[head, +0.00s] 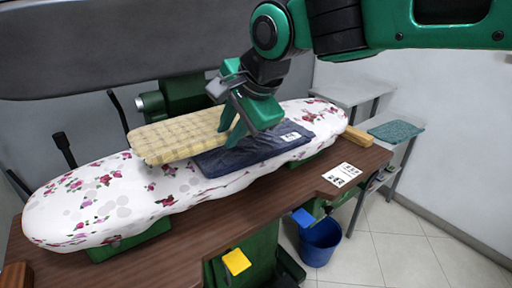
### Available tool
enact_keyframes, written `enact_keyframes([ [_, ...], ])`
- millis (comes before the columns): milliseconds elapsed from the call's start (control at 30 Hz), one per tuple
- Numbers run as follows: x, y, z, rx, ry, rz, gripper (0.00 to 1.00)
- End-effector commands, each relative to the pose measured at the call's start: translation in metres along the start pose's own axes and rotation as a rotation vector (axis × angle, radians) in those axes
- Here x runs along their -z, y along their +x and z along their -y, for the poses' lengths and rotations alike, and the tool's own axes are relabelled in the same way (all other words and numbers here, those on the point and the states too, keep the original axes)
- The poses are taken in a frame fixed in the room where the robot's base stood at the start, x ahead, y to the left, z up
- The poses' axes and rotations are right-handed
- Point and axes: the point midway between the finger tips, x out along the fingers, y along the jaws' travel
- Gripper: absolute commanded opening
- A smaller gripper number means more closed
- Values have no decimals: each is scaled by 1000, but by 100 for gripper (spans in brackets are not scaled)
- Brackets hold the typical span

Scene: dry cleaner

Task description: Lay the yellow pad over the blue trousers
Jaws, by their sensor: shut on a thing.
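The yellow pad (178,133) is a flat checked cloth piece. My gripper (232,122) is shut on its right end and holds it above the ironing board. The blue trousers (252,150) lie folded flat on the board, with a small white label near the right end. The pad is up and to the left of the trousers in the picture and overlaps part of their left end. The gripper hides part of the trousers and the pad's right edge. I cannot tell whether the pad's underside touches anything.
The floral ironing board (75,208) stands on a brown wooden table (180,262). A wooden block (357,137) and a printed white sheet (342,175) lie at the right. A teal cloth (396,131) lies on a side stand. A blue bucket (320,243) stands on the floor.

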Motion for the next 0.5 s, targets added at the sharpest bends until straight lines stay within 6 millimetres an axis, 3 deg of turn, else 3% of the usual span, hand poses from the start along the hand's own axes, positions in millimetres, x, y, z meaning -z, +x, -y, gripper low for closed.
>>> enact_keyframes([
  [300,64,37,-14,-2,6,-3,0],
  [500,93,55,-19,-1,3,-2,0],
])
